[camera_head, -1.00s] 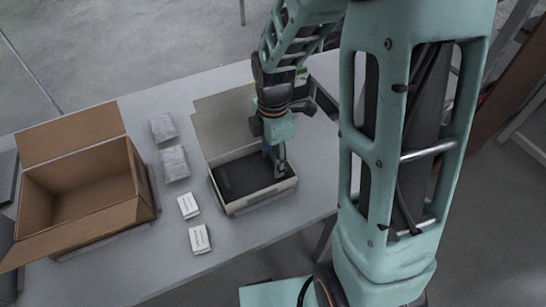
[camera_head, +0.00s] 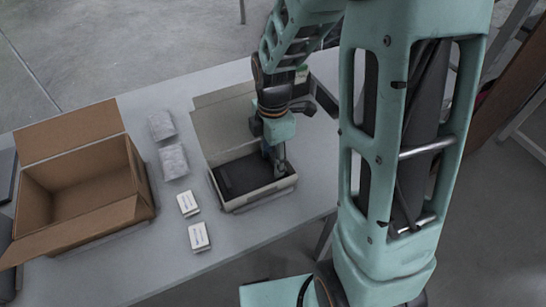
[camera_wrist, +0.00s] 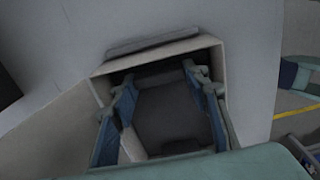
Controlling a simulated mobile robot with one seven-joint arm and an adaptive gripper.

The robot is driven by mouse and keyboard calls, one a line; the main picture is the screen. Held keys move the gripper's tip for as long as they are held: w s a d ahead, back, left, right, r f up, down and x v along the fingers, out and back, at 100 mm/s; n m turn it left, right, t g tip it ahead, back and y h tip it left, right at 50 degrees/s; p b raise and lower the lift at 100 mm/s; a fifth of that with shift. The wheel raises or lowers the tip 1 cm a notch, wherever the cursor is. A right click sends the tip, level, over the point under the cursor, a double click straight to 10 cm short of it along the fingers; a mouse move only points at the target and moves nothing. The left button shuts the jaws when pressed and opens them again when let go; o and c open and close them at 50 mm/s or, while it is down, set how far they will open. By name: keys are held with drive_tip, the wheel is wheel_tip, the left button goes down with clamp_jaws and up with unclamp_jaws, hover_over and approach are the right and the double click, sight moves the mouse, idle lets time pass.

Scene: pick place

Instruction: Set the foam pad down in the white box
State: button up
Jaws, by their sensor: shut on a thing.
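The white box (camera_head: 262,198) stands open on the table, its lid leaning back behind it; its rim also shows in the wrist view (camera_wrist: 150,55). The dark grey foam pad (camera_head: 238,176) is inside the box walls, flat or nearly so. In the wrist view the pad (camera_wrist: 172,118) lies between the two blue-grey fingers. My gripper (camera_head: 277,163) reaches down into the right part of the box and is shut on the pad; it also shows in the wrist view (camera_wrist: 165,100). Whether the pad touches the box floor cannot be told.
An open cardboard box (camera_head: 85,190) stands at the left. Two wrapped packets (camera_head: 162,126) (camera_head: 173,162) and two small white boxes (camera_head: 188,204) (camera_head: 199,237) lie between it and the white box. The grey table (camera_head: 150,270) is clear at the front.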

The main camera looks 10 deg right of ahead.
drive_tip(key=o, duration=0.9)
drive_tip(key=shift+c, duration=0.4)
drive_tip(key=shift+c, duration=1.2)
drive_tip(key=shift+r, duration=0.1)
drive_tip(key=shift+r+p, duration=3)
drive_tip(key=shift+r, duration=0.45)
